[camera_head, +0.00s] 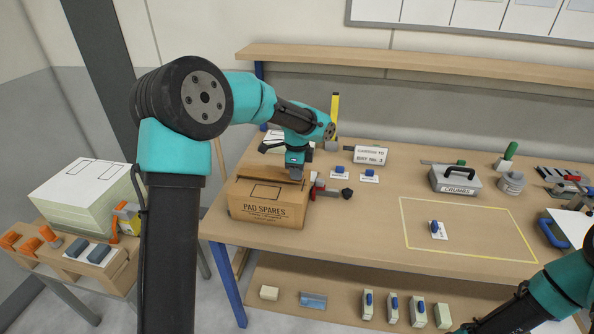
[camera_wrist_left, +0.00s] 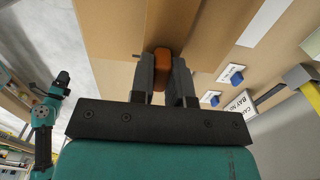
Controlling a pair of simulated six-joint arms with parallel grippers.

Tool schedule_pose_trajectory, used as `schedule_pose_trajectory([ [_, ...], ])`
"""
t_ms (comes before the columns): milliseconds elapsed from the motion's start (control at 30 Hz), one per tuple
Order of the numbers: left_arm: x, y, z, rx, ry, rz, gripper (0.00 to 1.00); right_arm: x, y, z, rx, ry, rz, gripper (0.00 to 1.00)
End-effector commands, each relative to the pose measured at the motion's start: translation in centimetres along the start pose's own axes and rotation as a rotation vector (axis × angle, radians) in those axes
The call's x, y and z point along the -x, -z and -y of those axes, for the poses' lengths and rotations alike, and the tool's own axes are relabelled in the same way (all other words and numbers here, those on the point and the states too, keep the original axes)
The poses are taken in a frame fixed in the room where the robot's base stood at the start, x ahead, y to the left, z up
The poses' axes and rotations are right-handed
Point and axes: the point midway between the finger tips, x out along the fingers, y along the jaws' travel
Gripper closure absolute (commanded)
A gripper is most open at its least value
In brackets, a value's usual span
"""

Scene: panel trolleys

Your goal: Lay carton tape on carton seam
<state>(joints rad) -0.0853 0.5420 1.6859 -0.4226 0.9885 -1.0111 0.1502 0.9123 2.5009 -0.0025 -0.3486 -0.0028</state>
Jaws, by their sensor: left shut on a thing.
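The cardboard carton (camera_head: 268,212), marked PAD SPARES, stands on the left end of the workbench. My left gripper (camera_head: 296,172) is over its top at the right side, pointing down. In the left wrist view, my left gripper (camera_wrist_left: 162,75) is shut on a small orange-brown piece (camera_wrist_left: 162,60), close over the carton top (camera_wrist_left: 110,50). I cannot tell if this piece is carton tape or if it touches the carton. The fingers hide part of the carton top and seam. My right arm (camera_head: 545,295) is at the lower right; its gripper is not clear.
A red and black tool (camera_head: 332,191) lies close to the carton's right side. Behind are a CARTON TO BAY No 3 sign (camera_head: 371,155) and blue-clipped labels (camera_head: 370,177). A grey CRUMBS box (camera_head: 455,180) stands further right. The yellow-outlined area (camera_head: 470,235) is mostly clear.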

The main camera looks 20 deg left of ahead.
Motion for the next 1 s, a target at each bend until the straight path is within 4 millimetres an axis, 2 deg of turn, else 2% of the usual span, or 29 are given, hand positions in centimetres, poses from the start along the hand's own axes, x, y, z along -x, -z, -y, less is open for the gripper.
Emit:
schedule_pose_trajectory([
  [1000, -2.0, 0.0, 0.0, 0.000, 0.000, 0.000, 1.00, 0.0, 0.0, 0.0, 0.000, 0.000, 0.000, 0.33],
])
